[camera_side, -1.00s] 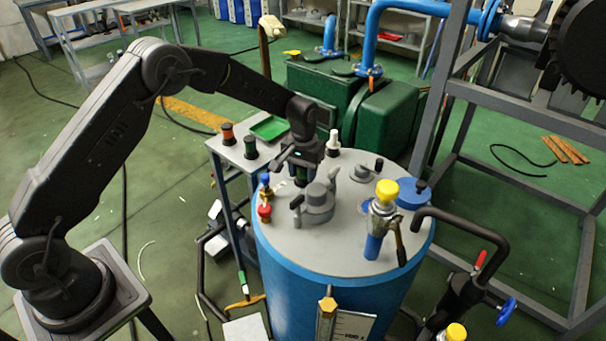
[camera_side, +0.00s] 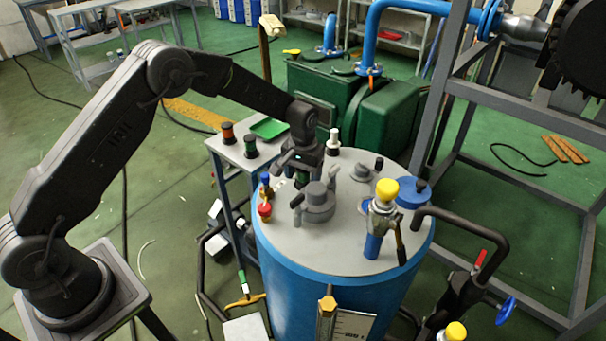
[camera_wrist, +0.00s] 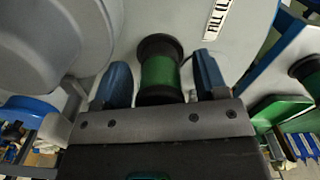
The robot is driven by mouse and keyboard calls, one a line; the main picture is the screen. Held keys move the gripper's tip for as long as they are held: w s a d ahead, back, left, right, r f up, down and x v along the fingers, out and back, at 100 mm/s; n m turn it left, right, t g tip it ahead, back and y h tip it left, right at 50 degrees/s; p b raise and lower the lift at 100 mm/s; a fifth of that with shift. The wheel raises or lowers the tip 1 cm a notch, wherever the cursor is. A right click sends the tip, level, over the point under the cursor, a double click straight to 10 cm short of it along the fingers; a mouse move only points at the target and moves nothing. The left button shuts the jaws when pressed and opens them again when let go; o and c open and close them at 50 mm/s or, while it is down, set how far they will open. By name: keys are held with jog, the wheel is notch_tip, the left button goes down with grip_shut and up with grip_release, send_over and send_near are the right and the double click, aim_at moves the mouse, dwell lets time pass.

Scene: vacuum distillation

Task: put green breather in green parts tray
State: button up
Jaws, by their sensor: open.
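The green breather (camera_wrist: 160,72), a green cylinder with black ends, stands on the tank lid between my fingers in the wrist view. In the side view only a bit of its green (camera_side: 302,181) shows below my gripper (camera_side: 298,170). My gripper (camera_wrist: 161,80) is open, with one blue-tipped finger on each side of the breather and a visible gap on both sides. The green parts tray (camera_side: 269,128) lies on the small side table and looks empty. Part of it also shows at the right of the wrist view (camera_wrist: 280,108).
A black-and-green cylinder (camera_side: 250,146) and an orange-and-black one (camera_side: 228,133) stand on the side table (camera_side: 233,153). On the lid, a grey capped fitting (camera_side: 318,200), red and blue valves (camera_side: 265,210) and a white-topped part (camera_side: 333,140) stand close around my gripper.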

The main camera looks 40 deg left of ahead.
notch_tip(320, 180, up, 13)
jog(key=shift+f, duration=0.2)
jog(key=s+r+m+t, duration=0.2)
jog(key=s+r+t, duration=0.1)
jog(key=s+r, duration=1.3)
jog(key=s+f+t, duration=0.2)
jog(key=s, duration=1.4)
jog(key=shift+s+m, duration=0.2)
jog(key=shift+m, duration=0.2)
jog(key=shift+o, duration=0.5)
jog(key=shift+s+f+t, duration=0.3)
jog(key=shift+s, duration=0.15)
